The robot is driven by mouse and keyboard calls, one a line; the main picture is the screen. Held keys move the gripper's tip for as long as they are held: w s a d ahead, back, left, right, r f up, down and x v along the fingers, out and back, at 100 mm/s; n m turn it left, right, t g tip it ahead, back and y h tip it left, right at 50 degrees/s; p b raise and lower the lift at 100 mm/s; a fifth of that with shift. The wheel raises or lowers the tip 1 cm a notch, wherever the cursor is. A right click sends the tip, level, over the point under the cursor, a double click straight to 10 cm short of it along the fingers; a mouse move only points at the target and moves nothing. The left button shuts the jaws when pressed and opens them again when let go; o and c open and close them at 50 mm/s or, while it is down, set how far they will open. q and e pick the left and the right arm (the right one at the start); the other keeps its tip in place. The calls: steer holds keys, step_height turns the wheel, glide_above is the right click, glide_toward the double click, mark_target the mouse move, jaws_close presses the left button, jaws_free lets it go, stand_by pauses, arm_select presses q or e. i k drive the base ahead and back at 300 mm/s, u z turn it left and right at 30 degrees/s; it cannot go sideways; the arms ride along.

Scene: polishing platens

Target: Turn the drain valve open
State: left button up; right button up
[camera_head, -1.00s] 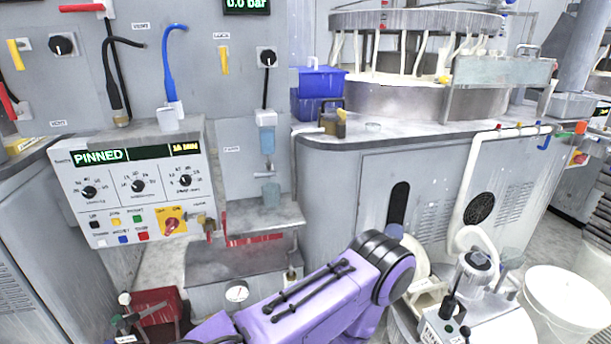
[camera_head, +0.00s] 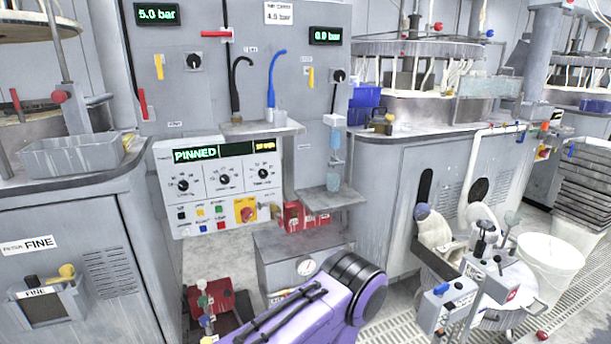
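I cannot pick out the drain valve with certainty, as no legible label reads drain. Small valve-like fittings with coloured knobs (camera_head: 204,302) stand by a red box (camera_head: 222,298) on the floor, at the lower left of centre. A yellow plate with a red rotary knob (camera_head: 247,211) is on the control panel (camera_head: 219,184), whose display reads PINNED. One of my purple arm links, with a black joint, crosses the bottom centre and hides part of the floor there. Neither gripper shows in the head view.
A grey pressure-gauge box (camera_head: 288,262) stands low behind my arm. A ledge (camera_head: 330,196) juts out above it. At right are a wheeled unit with levers (camera_head: 470,290) and a white bucket (camera_head: 549,268). A grey cabinet labelled FINE (camera_head: 62,270) stands at left.

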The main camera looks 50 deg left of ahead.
mark_target(336, 164)
steer(key=k, duration=0.35)
steer(key=u, duration=1.3)
steer(key=i, duration=0.8)
steer(key=z, duration=0.05)
